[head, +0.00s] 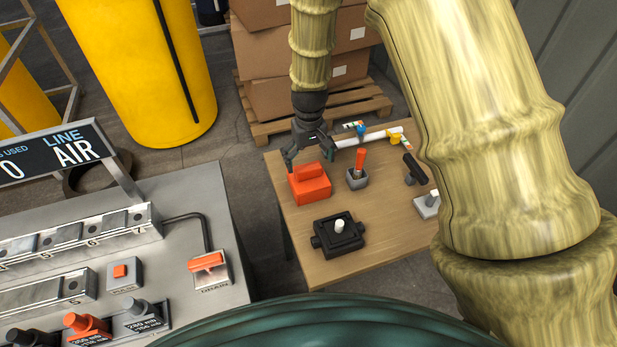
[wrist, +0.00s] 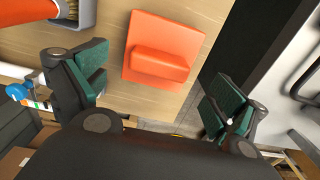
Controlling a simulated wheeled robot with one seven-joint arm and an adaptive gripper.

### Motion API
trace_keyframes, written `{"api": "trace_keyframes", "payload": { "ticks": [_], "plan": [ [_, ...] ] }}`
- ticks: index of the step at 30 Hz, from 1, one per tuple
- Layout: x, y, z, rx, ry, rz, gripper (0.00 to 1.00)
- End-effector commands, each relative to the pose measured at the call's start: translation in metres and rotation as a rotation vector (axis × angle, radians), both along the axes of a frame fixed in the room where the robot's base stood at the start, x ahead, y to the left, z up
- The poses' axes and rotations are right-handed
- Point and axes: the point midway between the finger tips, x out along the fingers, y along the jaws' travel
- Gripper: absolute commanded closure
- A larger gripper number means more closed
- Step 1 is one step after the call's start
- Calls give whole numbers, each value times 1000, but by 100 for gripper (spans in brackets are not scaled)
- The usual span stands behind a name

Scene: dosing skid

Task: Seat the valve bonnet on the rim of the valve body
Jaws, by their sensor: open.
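The orange valve bonnet (head: 311,188), a square plate with a raised block on top, lies on the wooden table. The black valve body (head: 322,241), with a pale post standing up in its middle, sits on the table nearer to me and is apart from the bonnet. My gripper (head: 309,160) is open and empty at the bonnet's far side, just above it. In the wrist view, the bonnet (wrist: 162,50) shows ahead of and between the spread fingers of my gripper (wrist: 155,93), with no visible contact. The valve body is not visible in the wrist view.
A grey holder with an orange-handled brush (head: 357,178), a black-handled item (head: 414,168) and a white pipe with coloured fittings (head: 368,138) share the table (head: 296,225). A grey control panel (head: 190,215) stands left. Cartons (head: 270,60) are stacked behind.

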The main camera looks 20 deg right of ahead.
Motion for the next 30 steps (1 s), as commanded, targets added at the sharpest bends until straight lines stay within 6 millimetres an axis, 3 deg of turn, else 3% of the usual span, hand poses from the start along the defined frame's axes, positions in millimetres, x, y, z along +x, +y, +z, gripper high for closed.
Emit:
{"api": "trace_keyframes", "payload": {
  "ticks": [15, 26, 30],
  "plan": [
    [3, 0, -41, 0, 2, -1, 4],
    [3, 0, -46, 0, 1, -1, 4],
    [3, 0, -46, 0, 1, -1, 27]
  ]
}}
